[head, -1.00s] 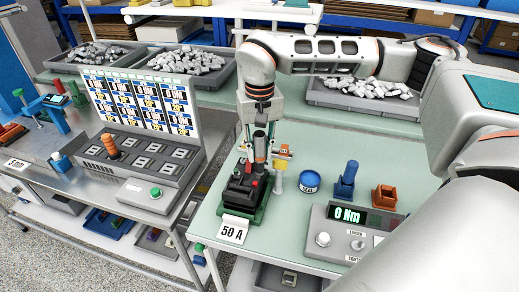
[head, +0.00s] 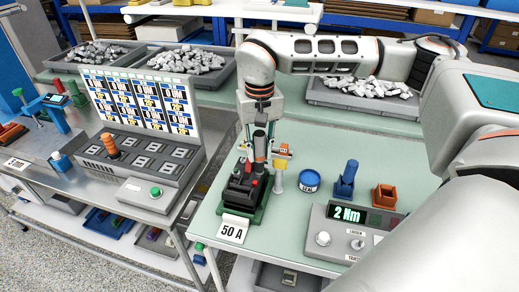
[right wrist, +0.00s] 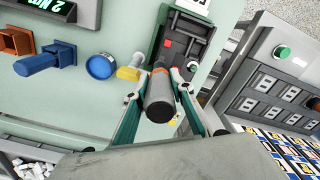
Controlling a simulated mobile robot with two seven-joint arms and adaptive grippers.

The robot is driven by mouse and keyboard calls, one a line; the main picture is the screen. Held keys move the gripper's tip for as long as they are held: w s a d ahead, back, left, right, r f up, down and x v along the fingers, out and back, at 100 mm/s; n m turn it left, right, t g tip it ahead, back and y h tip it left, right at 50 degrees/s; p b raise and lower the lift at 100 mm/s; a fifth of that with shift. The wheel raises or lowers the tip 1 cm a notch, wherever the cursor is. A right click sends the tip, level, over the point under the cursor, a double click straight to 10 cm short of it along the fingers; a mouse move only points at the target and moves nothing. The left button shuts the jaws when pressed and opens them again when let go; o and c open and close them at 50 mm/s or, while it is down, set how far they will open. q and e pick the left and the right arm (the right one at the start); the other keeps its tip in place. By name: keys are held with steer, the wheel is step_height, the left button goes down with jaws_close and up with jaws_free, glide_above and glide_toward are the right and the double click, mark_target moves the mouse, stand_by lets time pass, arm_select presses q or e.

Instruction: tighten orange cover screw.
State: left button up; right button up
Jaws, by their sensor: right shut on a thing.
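My right gripper (head: 258,165) is shut on a grey and black driver (head: 260,143) with an orange band. The driver stands upright over the dark breaker (head: 243,188), which sits in a green fixture (head: 262,208) behind a "50 A" card. In the right wrist view, the gripper (right wrist: 158,88) has its teal fingers on either side of the driver (right wrist: 160,103), whose far end meets the breaker (right wrist: 184,45). The orange cover screw cannot be made out; the driver and fingers hide that spot. The torque display (head: 347,214) reads 2 Nm. My left gripper is not in view.
A test panel (head: 150,150) stands on the left bench. Grey bins of metal parts are behind. The mat's right middle is clear.

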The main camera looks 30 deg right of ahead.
mark_target(259, 134)
steer(key=shift+r, duration=3.05)
